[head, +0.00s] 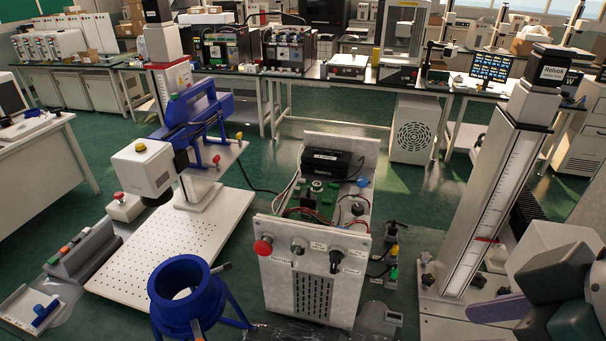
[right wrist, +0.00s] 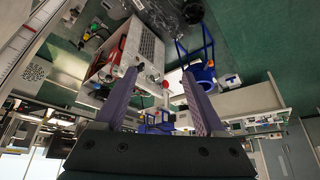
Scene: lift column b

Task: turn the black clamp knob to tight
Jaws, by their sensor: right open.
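The lift column (head: 490,190) with its ruled scale and red pointer stands at the right in the head view. Small dark knobs (head: 428,282) sit low at its base. Another black knob (head: 336,260) is on the front panel of the grey control box (head: 312,290). I cannot tell which is the clamp knob, nor how tight it is. My right gripper (head: 478,310) is at the lower right, in front of the column's base. In the right wrist view its purple fingers (right wrist: 160,72) are spread apart, with nothing held between them. My left gripper is not in view.
The control box has a red button (head: 263,245) and open top wiring. A blue ring stand (head: 184,285) and a white perforated plate (head: 160,250) with a blue-armed device lie left. Benches with equipment line the back. Green floor is clear behind the box.

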